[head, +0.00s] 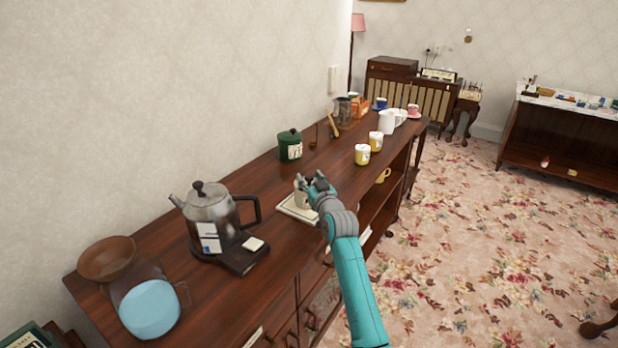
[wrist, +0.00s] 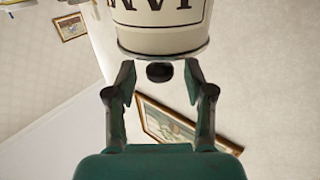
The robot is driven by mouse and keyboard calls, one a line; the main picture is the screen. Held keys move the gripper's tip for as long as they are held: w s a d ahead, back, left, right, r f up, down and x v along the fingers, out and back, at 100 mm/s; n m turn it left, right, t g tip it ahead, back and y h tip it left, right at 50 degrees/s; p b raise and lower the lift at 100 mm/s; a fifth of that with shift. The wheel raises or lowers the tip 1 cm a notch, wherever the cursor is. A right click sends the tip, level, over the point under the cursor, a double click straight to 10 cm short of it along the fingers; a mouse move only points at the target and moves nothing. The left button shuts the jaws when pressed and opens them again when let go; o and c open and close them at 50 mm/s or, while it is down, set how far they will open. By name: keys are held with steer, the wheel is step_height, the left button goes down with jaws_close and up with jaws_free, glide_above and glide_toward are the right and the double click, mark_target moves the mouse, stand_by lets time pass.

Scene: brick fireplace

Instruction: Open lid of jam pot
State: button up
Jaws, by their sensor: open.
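The jam pot (head: 301,199) is a small pale pot on a white square mat (head: 289,209) on the sideboard. My gripper (head: 316,181) is over it and hides much of it in the head view. In the wrist view the cream pot (wrist: 160,22) appears upside down, with dark lettering and a dark rim line. Its dark round lid knob (wrist: 160,72) shows between the fingertips of my gripper (wrist: 160,80). The fingers are open, with a visible gap on each side of the knob. The lid looks closed on the pot.
A metal kettle (head: 210,215) stands on the left, and a green canister (head: 290,146) behind the pot near the wall. Yellow-and-white pots (head: 362,155) and a white jug (head: 387,122) stand farther along the sideboard (head: 240,172). Carpeted floor (head: 490,240) is open on the right.

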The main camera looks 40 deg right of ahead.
steer(key=shift+w+d, duration=0.2)
steer(key=shift+w, duration=0.45)
jaws_close()
